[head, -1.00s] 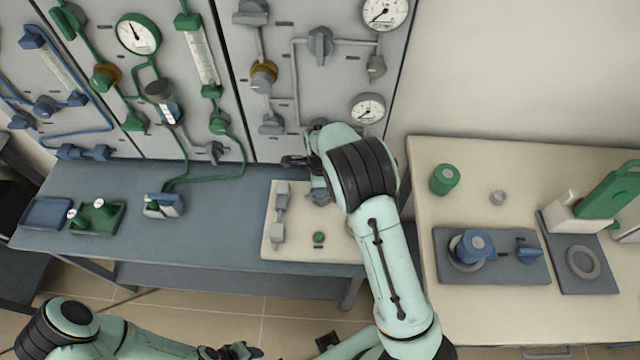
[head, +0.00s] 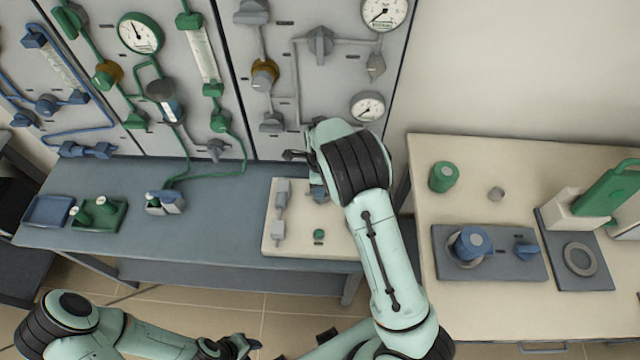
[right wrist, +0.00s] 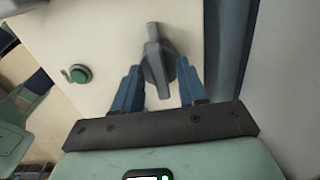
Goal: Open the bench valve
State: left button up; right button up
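The bench valve's grey lever handle (right wrist: 157,62) stands on a cream panel (right wrist: 100,30) in the right wrist view. My right gripper (right wrist: 162,80) is open, with its two blue fingers on either side of the handle's lower part; I cannot tell whether they touch it. In the head view the cream panel (head: 340,247) lies on the right end of the blue-grey bench, and my right arm hides most of the valve. My left gripper (head: 238,347) is low at the bottom of the head view, away from the bench, too small to read.
A green button (head: 319,234) and a grey fitting (head: 280,210) sit on the same panel. Gauge panels stand behind the bench (head: 220,220). A cream table (head: 480,310) with a blue-knobbed plate (head: 510,265) is to the right.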

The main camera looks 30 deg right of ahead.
jog(key=shift+r, duration=0.1)
pick_arm(q)
jog(key=shift+w+r+p, duration=0.65)
jog(key=shift+w+r, duration=0.2)
jog(key=shift+r, duration=0.05)
pick_arm(e)
notch_tip(320, 180, up, 13)
dwell(0.3)
